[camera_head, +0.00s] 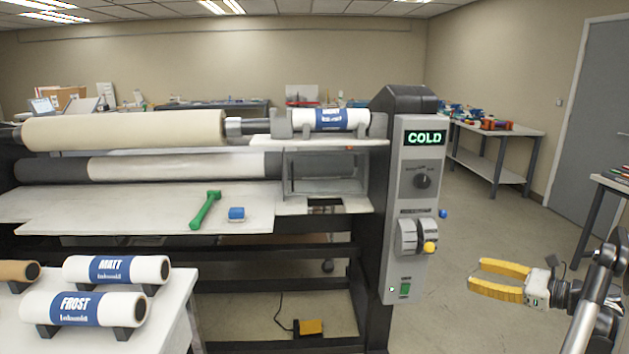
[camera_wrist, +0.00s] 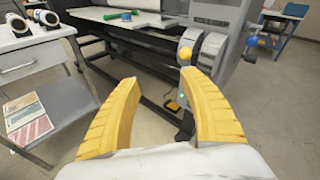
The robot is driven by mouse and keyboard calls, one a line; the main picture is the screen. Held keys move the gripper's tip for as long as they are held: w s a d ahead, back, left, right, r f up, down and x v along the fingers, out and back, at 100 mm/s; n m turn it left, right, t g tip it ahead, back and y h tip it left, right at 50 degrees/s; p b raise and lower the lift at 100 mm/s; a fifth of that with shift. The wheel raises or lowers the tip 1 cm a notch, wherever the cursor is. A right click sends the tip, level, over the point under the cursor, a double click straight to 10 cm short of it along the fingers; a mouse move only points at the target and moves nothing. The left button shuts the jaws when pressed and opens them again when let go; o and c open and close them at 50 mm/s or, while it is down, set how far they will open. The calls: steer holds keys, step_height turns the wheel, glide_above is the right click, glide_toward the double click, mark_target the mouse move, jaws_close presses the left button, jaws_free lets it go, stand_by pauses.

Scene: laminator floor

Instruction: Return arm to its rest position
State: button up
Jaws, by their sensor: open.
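My gripper (camera_head: 488,280) has yellow fingers and is open and empty. In the head view it is at the lower right, in free air to the right of the laminator's control panel (camera_head: 416,190). In the wrist view the gripper (camera_wrist: 165,100) points toward the laminator, with its fingers apart and nothing between them. My arm comes in from the right edge of the head view. The panel display reads COLD. A grey double dial and a yellow knob (camera_head: 430,247) sit lower on the panel; the yellow knob also shows in the wrist view (camera_wrist: 184,57).
A labelled roll (camera_head: 328,119) is mounted on top. Rolls marked MATT (camera_head: 116,269) and FROST (camera_head: 83,308) lie on the front-left cabinet. A bench (camera_head: 490,130) stands at the back right. Open floor surrounds my gripper.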

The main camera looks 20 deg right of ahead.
steer(key=w+a+r+n+g+h, duration=0.1)
steer(key=a+r+n+g, duration=0.15)
steer(key=a+n, duration=0.75)
steer(key=a+r+n+g+h, duration=0.15)
steer(key=a+g, duration=0.25)
steer(key=a, duration=1.3)
steer(key=s+a+f+n+h, duration=0.2)
steer(key=s+a+n+h, duration=0.2)
steer(key=s+a+n, duration=0.9)
steer(key=s+n, duration=0.2)
steer(key=n, duration=0.2)
steer(key=shift+s+a+f, duration=0.2)
steer(key=shift+s+f, duration=0.15)
steer(key=shift+f, duration=0.05)
